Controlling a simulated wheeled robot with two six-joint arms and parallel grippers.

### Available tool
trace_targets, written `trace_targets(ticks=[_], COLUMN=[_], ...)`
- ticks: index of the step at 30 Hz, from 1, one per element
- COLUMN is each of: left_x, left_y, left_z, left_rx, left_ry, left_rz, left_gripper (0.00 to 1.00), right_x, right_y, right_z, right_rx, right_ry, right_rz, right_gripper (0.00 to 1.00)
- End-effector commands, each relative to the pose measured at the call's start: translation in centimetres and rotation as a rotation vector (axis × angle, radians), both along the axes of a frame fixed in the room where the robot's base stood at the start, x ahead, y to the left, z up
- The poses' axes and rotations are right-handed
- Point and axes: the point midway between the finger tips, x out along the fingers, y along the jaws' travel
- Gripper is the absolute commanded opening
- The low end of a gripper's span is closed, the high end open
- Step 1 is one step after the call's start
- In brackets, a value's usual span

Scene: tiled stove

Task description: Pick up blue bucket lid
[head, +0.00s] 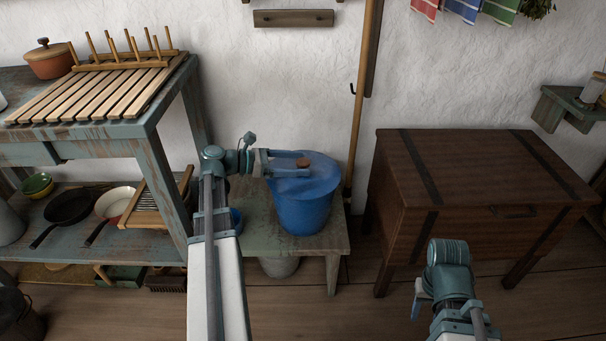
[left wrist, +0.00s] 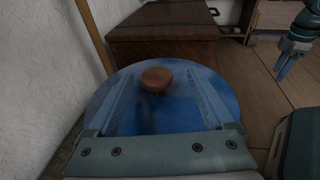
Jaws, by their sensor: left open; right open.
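The blue bucket (head: 303,214) stands on a low wooden bench, with its blue lid (head: 318,186) on top. The lid has a round brown knob (head: 304,162). In the left wrist view the lid (left wrist: 150,118) fills the middle, and the knob (left wrist: 156,77) shows between the fingertips. My left gripper (head: 301,163) is open over the lid, its fingers on either side of the knob; I cannot tell whether they touch it. My right gripper (head: 417,306) is open and empty in front of the chest, and it also shows in the left wrist view (left wrist: 281,66).
The low bench (head: 258,236) bears the bucket, with a pale pot (head: 279,266) under it. A wooden pole (head: 362,100) leans on the wall behind. A dark chest (head: 470,165) stands to the right. A shelf table (head: 105,130) with a dish rack stands left.

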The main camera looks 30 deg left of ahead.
Motion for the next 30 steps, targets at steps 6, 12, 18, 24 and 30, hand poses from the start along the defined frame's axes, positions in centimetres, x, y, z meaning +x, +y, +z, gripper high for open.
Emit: trace_targets(ticks=[6,12,18,24,30], left_x=[0.7,2.9,3.8,3.8,3.8], left_y=[-0.5,-2.4,-3.5,-3.4,-3.4], left_z=[-0.2,-0.8,-0.9,-0.9,-0.9], left_rx=[0.0,-0.001,0.0,0.0,0.0], left_ry=[0.0,0.001,0.0,0.0,0.0], left_rz=[-0.001,-0.004,0.0,0.0,0.0], left_gripper=[0.86,0.86,0.86,0.76,0.4], right_x=[0.0,0.0,0.0,0.0,0.0], right_y=[0.0,0.0,0.0,0.0,0.0], right_z=[-0.2,-0.8,-0.9,-0.9,-0.9], right_rx=[0.0,0.0,0.0,0.0,0.0], right_ry=[0.0,0.0,0.0,0.0,0.0], right_rz=[0.0,-0.001,-0.002,-0.002,-0.002], right_gripper=[0.5,0.5,0.5,0.5,0.5])
